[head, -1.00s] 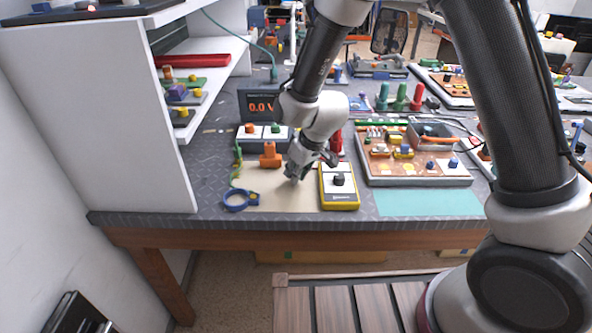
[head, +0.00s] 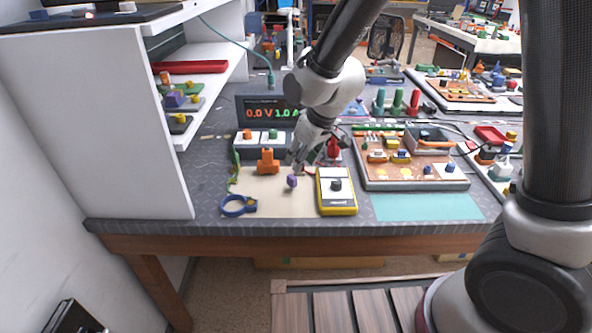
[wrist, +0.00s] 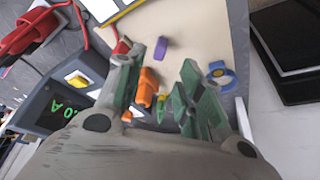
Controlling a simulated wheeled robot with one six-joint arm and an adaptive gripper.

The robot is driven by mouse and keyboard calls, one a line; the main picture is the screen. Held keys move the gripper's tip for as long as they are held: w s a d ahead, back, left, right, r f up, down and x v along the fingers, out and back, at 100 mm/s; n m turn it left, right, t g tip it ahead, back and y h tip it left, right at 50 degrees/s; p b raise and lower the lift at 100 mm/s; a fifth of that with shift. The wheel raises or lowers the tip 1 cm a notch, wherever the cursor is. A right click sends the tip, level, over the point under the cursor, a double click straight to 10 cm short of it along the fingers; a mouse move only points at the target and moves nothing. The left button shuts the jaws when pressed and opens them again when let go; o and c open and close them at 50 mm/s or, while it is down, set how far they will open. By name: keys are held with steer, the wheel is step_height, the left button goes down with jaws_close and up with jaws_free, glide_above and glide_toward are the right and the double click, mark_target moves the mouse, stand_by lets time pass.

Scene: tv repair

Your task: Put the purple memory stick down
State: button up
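The purple memory stick (head: 292,181) rests on the beige mat (head: 278,206), left of the yellow multimeter (head: 336,191). The stick also shows on the mat in the wrist view (wrist: 162,48), beyond the fingers. My gripper (head: 299,166) is just behind and above the stick in the head view, apart from it. In the wrist view my gripper (wrist: 160,85) has its two fingers spread, with nothing held between them.
An orange part (head: 268,160) stands behind the stick, to the left. A blue ring (head: 238,205) lies at the mat's front left. A power supply (head: 268,108) and a circuit board tray (head: 410,181) stand nearby. The teal mat (head: 425,206) is clear.

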steer(key=s+d+r+m+h, duration=0.1)
steer(key=s+d+r+m, duration=0.25)
steer(key=d+r, duration=1.15)
steer(key=s+d+r+m+h, duration=0.1)
steer(key=s+d+m, duration=0.1)
steer(key=s+d, duration=0.6)
steer(key=s+d+r+m+h, duration=0.1)
steer(key=s+d+r+m, duration=0.1)
steer(key=s+d, duration=0.7)
steer(key=shift+s+d+r+m+t, duration=0.3)
steer(key=shift+m+t, duration=0.1)
steer(key=shift+m, duration=0.15)
steer(key=shift+a, duration=0.1)
